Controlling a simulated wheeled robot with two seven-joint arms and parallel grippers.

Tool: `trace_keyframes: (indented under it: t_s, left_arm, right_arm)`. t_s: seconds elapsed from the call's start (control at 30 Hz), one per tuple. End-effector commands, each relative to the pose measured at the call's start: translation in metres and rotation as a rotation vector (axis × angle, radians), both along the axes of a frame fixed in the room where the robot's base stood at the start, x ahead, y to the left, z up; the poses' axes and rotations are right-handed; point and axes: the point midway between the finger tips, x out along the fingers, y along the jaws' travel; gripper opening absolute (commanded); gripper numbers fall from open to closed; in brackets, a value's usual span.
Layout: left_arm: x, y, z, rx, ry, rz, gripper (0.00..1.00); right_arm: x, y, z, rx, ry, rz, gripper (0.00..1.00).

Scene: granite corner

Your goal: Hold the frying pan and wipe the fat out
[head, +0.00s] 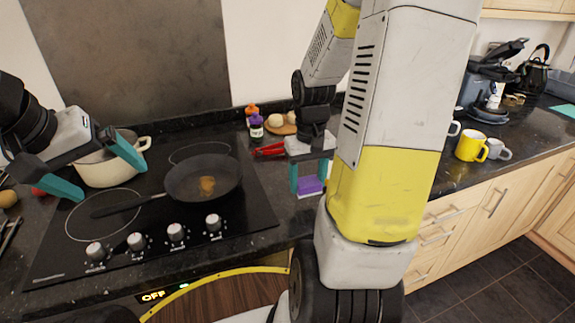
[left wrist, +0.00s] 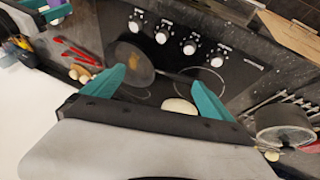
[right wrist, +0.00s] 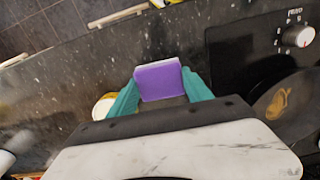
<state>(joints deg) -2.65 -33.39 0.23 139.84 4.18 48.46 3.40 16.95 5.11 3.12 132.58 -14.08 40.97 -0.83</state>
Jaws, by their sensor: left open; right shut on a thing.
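The dark frying pan (head: 224,181) sits on the black hob, with a brownish-yellow patch of fat (head: 207,187) in its middle. Its handle (head: 128,205) points left toward the front burner. My left gripper (head: 103,175) is open and empty, above the left side of the hob; in the left wrist view the pan (left wrist: 133,62) and its handle (left wrist: 175,76) show beyond its spread fingers. My right gripper (head: 310,177) is shut on a purple sponge (head: 309,187), right of the hob above the counter. The sponge (right wrist: 160,82) also shows between the fingers in the right wrist view.
A cream pot (head: 98,170) stands on the hob's back left, close to my left gripper. Red tongs (head: 268,150), small bottles (head: 256,126) and a board with eggs (head: 284,126) lie behind my right gripper. Mugs (head: 471,147) stand farther right. Knobs (head: 176,232) line the hob's front.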

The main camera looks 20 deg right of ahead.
Motion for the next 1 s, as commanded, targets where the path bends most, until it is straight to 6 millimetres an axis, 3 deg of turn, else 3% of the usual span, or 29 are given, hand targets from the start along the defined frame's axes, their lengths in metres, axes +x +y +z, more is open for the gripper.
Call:
trace_keyframes:
  t_s: [0.53,1.0]
  left_arm:
    - [0.095,-0.003,-0.063,-0.471,0.657,0.550,1.00]
    - [0.175,0.022,-0.142,-0.884,1.154,0.962,1.00]
  right_arm:
    - [0.000,0.000,0.000,0.000,0.000,0.000,0.20]
    - [0.000,0.000,0.000,0.000,0.000,0.000,0.20]
